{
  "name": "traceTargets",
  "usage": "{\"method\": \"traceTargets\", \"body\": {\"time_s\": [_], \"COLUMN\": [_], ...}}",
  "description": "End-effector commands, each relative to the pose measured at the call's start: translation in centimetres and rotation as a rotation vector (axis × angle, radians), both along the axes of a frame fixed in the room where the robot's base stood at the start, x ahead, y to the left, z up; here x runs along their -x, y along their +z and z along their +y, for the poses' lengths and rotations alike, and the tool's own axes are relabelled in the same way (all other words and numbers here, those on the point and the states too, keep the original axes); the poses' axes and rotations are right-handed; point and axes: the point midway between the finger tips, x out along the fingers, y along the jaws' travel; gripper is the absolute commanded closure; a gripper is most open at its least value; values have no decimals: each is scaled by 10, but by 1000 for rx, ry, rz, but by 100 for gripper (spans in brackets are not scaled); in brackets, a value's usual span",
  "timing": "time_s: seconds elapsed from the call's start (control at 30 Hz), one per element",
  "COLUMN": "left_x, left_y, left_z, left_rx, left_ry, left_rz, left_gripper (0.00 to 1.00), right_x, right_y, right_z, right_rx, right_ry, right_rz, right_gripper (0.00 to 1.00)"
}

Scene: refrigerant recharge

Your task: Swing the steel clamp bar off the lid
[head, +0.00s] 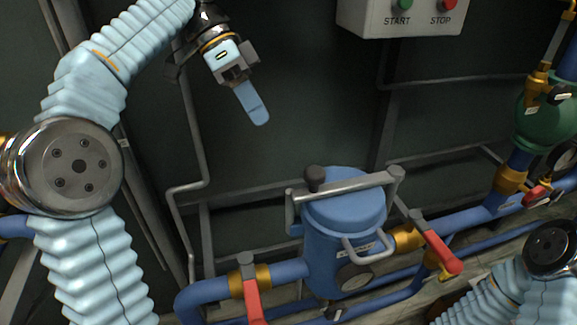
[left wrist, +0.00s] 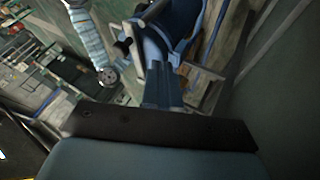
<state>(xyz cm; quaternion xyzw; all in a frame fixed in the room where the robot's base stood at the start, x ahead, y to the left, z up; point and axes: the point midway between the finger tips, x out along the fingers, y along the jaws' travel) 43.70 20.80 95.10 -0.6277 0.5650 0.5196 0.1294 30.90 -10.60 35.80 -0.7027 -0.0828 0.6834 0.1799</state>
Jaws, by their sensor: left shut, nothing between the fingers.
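The steel clamp bar (head: 355,183) lies across the top of the blue lid (head: 345,214) of an upright blue canister (head: 330,255). A black knob (head: 315,178) stands at the bar's left end, and the right end meets a post at the lid's side. My left gripper (head: 259,115) is shut and empty, above and left of the canister, clear of the bar. In the left wrist view my shut fingers (left wrist: 163,88) point toward the canister, with the black knob (left wrist: 122,47) beyond them. My right gripper is not in view.
A START/STOP box (head: 400,15) hangs above. Grey conduit (head: 190,150) runs along the dark wall. A green vessel (head: 546,125) stands at right.

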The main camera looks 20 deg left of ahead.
Motion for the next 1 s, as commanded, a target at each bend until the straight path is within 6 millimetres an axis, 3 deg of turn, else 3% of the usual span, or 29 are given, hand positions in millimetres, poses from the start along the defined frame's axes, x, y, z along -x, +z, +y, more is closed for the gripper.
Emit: {"method": "traceTargets", "body": {"time_s": [0.47, 0.7, 1.0], "left_x": [18, 45, 50], "left_y": [-77, -73, -73], "left_z": [-54, -71, -75], "left_rx": [-1, 0, 0], "left_ry": [-3, -2, 0], "left_rz": [2, 0, 0], "left_gripper": [100, 100, 100], "right_x": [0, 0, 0], "right_y": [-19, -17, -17], "right_z": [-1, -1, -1], "right_rx": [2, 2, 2], "right_ry": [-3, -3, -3], "right_rz": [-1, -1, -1], "right_gripper": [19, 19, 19]}}
